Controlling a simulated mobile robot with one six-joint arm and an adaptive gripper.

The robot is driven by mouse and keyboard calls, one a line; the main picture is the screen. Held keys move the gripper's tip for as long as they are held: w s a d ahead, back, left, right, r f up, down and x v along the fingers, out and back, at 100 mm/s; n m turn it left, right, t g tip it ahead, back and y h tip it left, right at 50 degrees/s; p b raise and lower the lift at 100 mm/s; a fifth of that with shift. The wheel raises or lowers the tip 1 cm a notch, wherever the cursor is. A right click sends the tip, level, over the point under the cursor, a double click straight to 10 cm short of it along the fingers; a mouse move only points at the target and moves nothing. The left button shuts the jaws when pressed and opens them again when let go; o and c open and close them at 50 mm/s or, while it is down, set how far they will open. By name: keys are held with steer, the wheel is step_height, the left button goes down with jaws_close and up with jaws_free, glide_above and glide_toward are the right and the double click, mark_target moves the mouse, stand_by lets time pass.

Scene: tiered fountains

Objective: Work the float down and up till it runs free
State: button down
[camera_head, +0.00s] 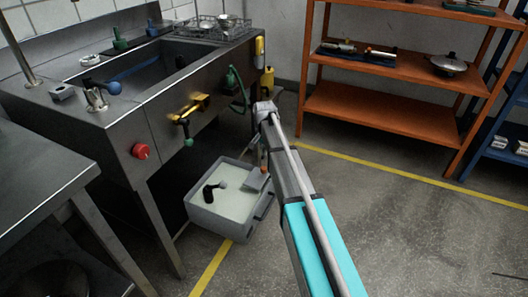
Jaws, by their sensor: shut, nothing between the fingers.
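A grey tub (230,226) stands on the floor beside the steel sink bench, with a pale surface inside it. A dark bent piece with a rounded grey end (220,185) sits in the tub; it looks like the float, but I cannot be sure. A small grey and brown block (256,179) is at the tub's right rim. My arm reaches up from the bottom of the picture, and my gripper (265,113) at its far end is small, shut and empty. It appears above and right of the tub in the picture. I see no contact with the float.
The sink bench (130,125) carries a red knob (140,151) and brass valve (188,107). A blue-ended lever (113,87) lies at the basin. An orange shelf (380,113) stands behind, a steel table (35,170) at left. The right floor is clear.

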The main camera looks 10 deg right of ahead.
step_height(320, 180, up, 6)
steer(key=r+p, duration=0.1)
steer(key=p, duration=0.5)
glide_above(264, 167)
steer(key=shift+s+f, duration=0.15)
steer(key=shift+f, duration=0.1)
stand_by(0.4)
steer(key=c, duration=1)
jaws_free()
steer(key=shift+f, duration=0.1)
steer(key=o, duration=0.4)
steer(key=shift+a+f+m+b, duration=0.1)
steer(key=shift+f+m+b, duration=0.35)
steer(key=shift+m+b, duration=0.2)
steer(key=shift+o, duration=1)
steer(key=shift+f+m+b, duration=0.3)
steer(key=shift+m, duration=0.05)
steer(key=shift+f+m+b, duration=0.3)
steer(key=shift+f+m, duration=0.05)
steer(key=shift+m, duration=0.45)
steer(key=shift+f, duration=0.1)
step_height(264, 167, down, 14)
steer(key=b, duration=1.3)
steer(key=shift+r+b, duration=0.25)
steer(key=shift+b, duration=0.15)
